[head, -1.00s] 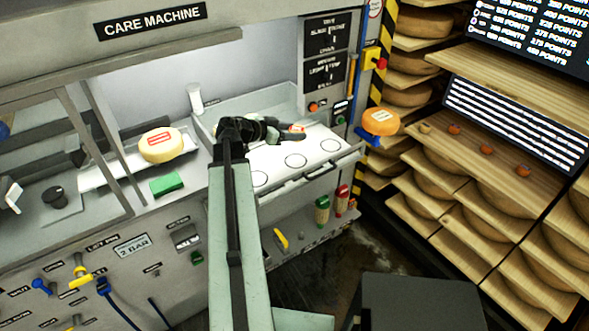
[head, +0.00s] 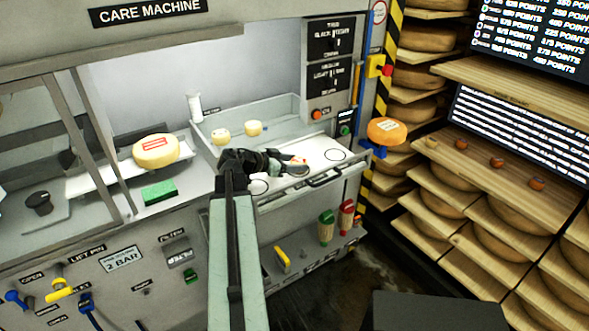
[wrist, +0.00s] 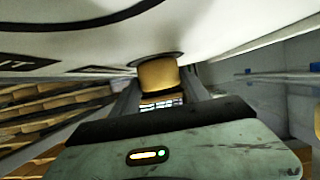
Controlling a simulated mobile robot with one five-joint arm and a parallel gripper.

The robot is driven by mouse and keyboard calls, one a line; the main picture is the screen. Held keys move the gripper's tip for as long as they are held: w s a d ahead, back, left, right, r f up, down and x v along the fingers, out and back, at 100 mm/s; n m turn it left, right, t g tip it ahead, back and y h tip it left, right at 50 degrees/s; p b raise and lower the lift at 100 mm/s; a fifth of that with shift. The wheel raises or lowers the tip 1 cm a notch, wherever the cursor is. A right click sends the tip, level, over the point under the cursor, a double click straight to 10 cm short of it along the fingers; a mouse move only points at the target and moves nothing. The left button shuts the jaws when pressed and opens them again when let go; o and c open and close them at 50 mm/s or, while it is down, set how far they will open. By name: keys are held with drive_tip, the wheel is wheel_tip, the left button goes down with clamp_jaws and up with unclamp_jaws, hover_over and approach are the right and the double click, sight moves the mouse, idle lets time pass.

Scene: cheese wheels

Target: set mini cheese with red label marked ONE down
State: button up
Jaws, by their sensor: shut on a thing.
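My gripper (head: 288,164) is shut on a small cheese (head: 299,162) with a reddish patch, over the white panel with ringed spots (head: 313,156) on the care machine. The label's lettering is too small to read. In the wrist view the small cheese (wrist: 158,75) is a yellow-tan cylinder between my fingers, close against the white panel (wrist: 215,35). I cannot tell whether it touches the panel. My gripper hides part of the panel and its rings.
Two pale mini cheeses (head: 253,128) stand in the machine tray behind my gripper. A large red-labelled cheese (head: 155,151) and a green block (head: 159,192) are at the left. An orange cheese (head: 386,131) is right of the panel. Shelves (head: 500,170) hold more cheeses.

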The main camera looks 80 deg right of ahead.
drive_tip(key=shift+r, duration=0.1)
drive_tip(key=o, duration=1.4)
drive_tip(key=shift+o, duration=0.2)
drive_tip(key=p+v, duration=0.5)
drive_tip(key=v, duration=0.6)
drive_tip(key=shift+w+a+r, duration=0.15)
drive_tip(key=shift+w+a, duration=0.2)
